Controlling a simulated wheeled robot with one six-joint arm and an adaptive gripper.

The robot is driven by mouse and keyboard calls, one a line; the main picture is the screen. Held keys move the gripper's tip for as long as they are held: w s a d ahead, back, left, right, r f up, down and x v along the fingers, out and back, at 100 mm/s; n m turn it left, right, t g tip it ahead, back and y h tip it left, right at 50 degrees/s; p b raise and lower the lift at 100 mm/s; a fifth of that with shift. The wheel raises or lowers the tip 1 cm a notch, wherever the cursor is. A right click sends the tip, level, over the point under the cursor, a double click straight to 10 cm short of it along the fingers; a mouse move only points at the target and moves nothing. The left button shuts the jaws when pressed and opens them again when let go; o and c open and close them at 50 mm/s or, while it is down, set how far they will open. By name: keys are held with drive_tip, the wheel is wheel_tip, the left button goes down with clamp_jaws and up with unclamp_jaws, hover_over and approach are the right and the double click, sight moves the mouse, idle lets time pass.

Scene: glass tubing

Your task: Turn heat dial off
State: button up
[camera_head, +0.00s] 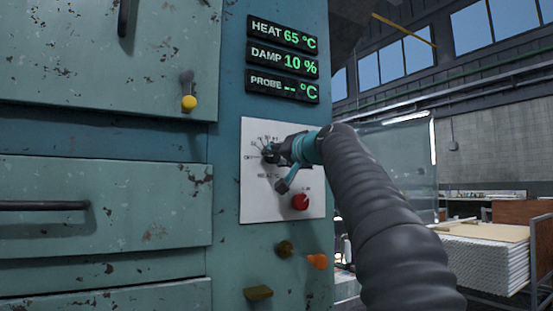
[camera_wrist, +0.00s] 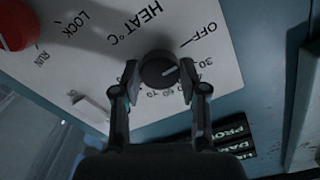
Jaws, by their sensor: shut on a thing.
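The heat dial (camera_head: 269,153) is a small dark round knob on a white panel (camera_head: 262,205), with OFF and a number scale around it. My gripper (camera_head: 279,151) reaches it from the right and is shut on it. In the wrist view, my gripper (camera_wrist: 157,82) has one finger on each side of the dial (camera_wrist: 158,70). A short pale mark shows on the dial's face, away from straight alignment with the OFF line as far as I can tell. The display (camera_head: 283,34) reads HEAT 65 °C. My fingers partly hide the scale.
A red knob (camera_head: 300,202) with LOCK and RUN labels sits below the dial on the same panel. Teal drawers (camera_head: 110,190) with handles stand to the left.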

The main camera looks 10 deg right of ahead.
drive_tip(key=shift+n, duration=0.3)
drive_tip(key=o, duration=1.1)
drive_tip(key=shift+o, duration=0.2)
drive_tip(key=v, duration=1.2)
